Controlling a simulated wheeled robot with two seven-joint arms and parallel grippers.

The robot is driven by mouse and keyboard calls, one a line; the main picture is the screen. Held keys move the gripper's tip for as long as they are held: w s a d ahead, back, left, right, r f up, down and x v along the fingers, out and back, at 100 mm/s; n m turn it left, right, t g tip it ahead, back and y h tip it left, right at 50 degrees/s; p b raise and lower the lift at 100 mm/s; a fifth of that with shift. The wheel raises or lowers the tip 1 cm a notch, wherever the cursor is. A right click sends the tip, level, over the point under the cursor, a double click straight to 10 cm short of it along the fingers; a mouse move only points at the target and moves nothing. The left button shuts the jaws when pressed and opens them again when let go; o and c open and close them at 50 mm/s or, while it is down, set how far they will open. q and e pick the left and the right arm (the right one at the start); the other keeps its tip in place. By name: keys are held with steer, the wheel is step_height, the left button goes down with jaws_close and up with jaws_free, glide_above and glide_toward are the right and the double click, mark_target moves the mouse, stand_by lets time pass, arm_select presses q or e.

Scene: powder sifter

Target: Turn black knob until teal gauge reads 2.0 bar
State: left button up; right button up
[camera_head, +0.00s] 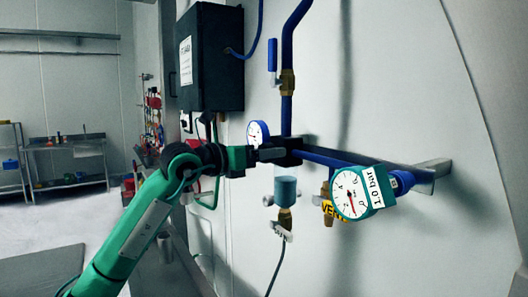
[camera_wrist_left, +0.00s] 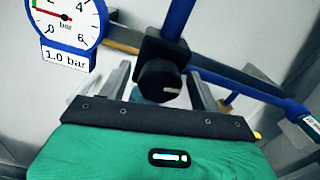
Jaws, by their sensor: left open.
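The black knob (camera_wrist_left: 160,82), with a white mark on its face, sits on a black block in the left wrist view. My left gripper (camera_wrist_left: 158,72) is open, with one finger on each side of the knob; I cannot tell whether they touch it. In the head view my left gripper (camera_head: 272,153) is at the black block on the pipe and covers much of the knob. The teal gauge (camera_head: 351,194) hangs at the right, tilted, with a "1.0 bar" label. Its edge also shows in the left wrist view (camera_wrist_left: 309,122). My right gripper is not in view.
A blue gauge (camera_wrist_left: 66,20) labelled 1.0 bar is beside the knob, at upper left. A blue vertical pipe (camera_head: 287,95) rises above the block. A teal filter bowl (camera_head: 286,189) hangs below. A black box (camera_head: 211,58) is on the wall.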

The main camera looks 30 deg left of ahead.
arm_select(q)
steer(key=c, duration=1)
steer(key=shift+o, duration=0.2)
